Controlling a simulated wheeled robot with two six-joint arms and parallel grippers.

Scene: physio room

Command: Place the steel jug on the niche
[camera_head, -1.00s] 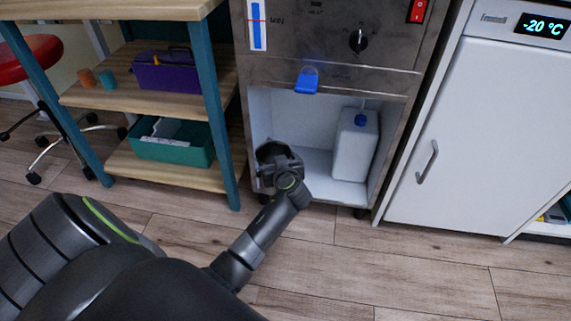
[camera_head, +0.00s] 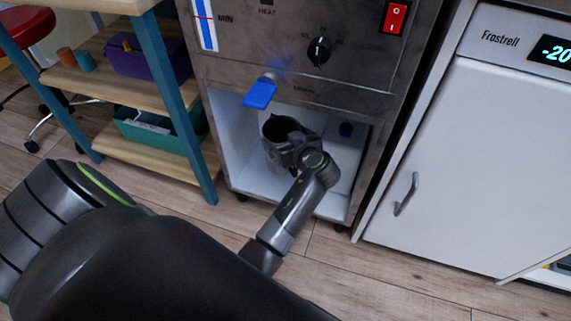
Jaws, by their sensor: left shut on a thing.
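The steel jug (camera_head: 270,153) is dark grey with an open round top, and it looks upright. My left gripper (camera_head: 296,150) is shut on the jug at its right side; the fingers are partly hidden. The jug is at the niche (camera_head: 235,170), the white-lined opening in the steel machine, below the blue tap lever (camera_head: 260,93). I cannot tell whether the jug's base touches the niche floor. My right gripper is not in view.
A wooden shelf with blue legs (camera_head: 180,110) stands left, a white freezer (camera_head: 450,170) right.

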